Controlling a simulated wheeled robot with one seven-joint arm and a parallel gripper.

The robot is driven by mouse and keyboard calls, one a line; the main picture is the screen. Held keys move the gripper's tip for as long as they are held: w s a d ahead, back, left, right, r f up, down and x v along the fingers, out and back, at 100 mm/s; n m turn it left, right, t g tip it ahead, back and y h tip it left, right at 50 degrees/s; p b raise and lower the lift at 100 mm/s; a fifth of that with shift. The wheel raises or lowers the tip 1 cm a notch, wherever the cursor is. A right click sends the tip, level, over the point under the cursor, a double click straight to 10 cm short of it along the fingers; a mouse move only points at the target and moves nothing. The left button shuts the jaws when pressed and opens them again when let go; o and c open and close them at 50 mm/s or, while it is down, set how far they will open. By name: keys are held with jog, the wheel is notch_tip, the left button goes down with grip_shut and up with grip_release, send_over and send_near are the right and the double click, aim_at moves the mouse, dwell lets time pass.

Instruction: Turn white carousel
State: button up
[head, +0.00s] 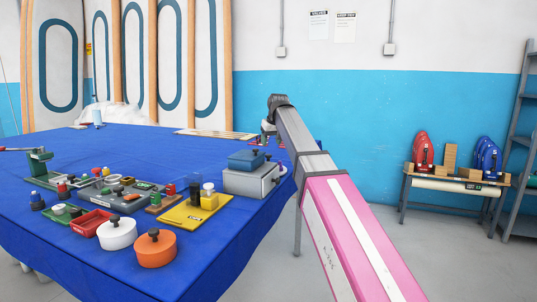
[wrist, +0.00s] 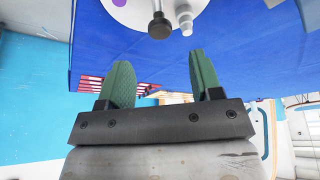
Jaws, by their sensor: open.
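In the wrist view, a white disc (wrist: 128,12) with a dark upright knob (wrist: 159,26) and a purple dot shows at the top edge, cut off by the frame. A small pale peg (wrist: 185,18) stands beside the knob. My gripper (wrist: 163,80) has its two green fingers spread, with nothing between them, apart from the knob. In the head view, my gripper (head: 268,130) is small above the table's far right part, and my arm hides much there. A white round body (head: 117,234) with a black knob sits near the table's front; I cannot tell whether it is the same thing.
A blue-covered table (head: 130,160) holds an orange round pot (head: 155,249), a yellow plate (head: 188,214), a grey box with a blue top (head: 250,178) and several small items. A rack with red and blue objects (head: 455,180) stands right. The table's back middle is fairly clear.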

aim_at(268, 155)
jog(key=x, duration=0.7)
